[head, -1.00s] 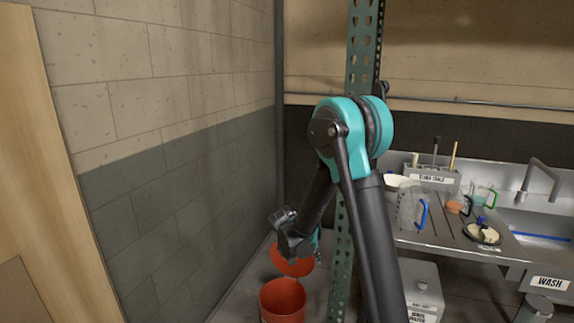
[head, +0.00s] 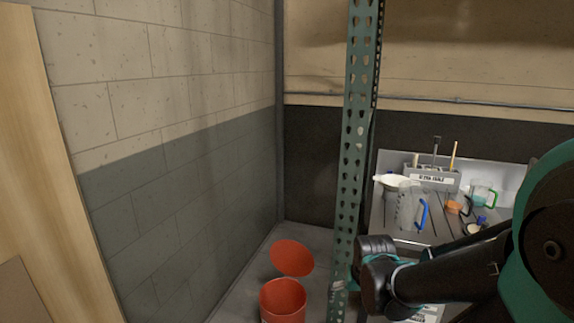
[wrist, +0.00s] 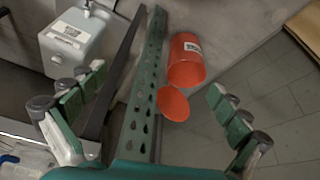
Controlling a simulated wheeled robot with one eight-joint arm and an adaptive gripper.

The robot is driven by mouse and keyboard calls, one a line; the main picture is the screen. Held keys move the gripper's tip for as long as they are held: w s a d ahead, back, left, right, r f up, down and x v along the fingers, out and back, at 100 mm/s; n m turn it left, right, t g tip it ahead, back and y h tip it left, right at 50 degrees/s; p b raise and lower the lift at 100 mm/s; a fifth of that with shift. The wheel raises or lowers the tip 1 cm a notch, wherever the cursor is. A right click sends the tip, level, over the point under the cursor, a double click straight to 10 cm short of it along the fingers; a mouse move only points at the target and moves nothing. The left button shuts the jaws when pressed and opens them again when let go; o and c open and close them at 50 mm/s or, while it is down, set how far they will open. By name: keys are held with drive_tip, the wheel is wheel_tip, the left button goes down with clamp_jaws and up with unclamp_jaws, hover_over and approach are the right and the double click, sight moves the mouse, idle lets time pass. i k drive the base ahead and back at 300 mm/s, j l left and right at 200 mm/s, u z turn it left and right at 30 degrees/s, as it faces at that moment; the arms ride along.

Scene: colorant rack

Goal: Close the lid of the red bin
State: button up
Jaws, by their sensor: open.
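The red bin (head: 283,302) stands upright on the floor in the lower middle of the head view. Its round red lid (head: 292,258) is open, raised behind the bin's rim. In the wrist view the bin (wrist: 187,62) and lid (wrist: 173,103) show beyond my fingers, with the lid beside the bin's mouth. My gripper (wrist: 155,112) is open and empty, with its fingers spread wide. In the head view my gripper (head: 352,276) is right of the bin and lid, by the green post, apart from both; its fingertips are hard to make out there.
A perforated green post (head: 357,150) stands just right of the bin and crosses between my fingers in the wrist view. A block wall (head: 170,190) is at left. A steel counter (head: 390,215) with jugs and tools is at right. A white container (wrist: 77,40) shows in the wrist view.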

sight(292, 258)
drive_tip(key=i+j, duration=0.65)
drive_tip(key=i, duration=0.15)
drive_tip(key=z, duration=0.05)
